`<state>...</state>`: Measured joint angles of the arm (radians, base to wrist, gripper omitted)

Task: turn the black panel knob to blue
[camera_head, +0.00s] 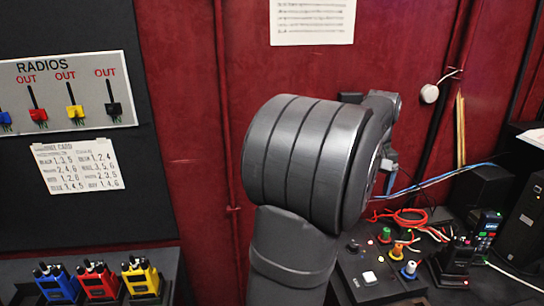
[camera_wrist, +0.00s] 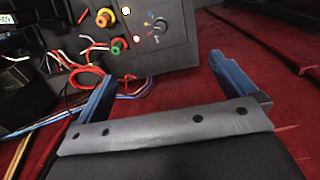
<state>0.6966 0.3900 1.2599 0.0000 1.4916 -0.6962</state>
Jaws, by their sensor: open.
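The black knob (camera_wrist: 159,26) is on the dark panel (camera_wrist: 176,58) at the top of the wrist view, with small coloured marks around it. Its pointer direction is too small to read. In the head view the black knob (camera_head: 353,246) sits near the upper left of the sloped panel (camera_head: 352,279). My gripper (camera_wrist: 162,68) is open and empty, its two blue fingers wide apart. It is apart from the knob. In the head view my arm hides most of the gripper, and only a bluish part shows above the panel.
Red wires (camera_head: 408,217) lie behind the panel. A radio (camera_head: 455,262) stands at its right. Three coloured radios (camera_head: 99,281) stand lower left.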

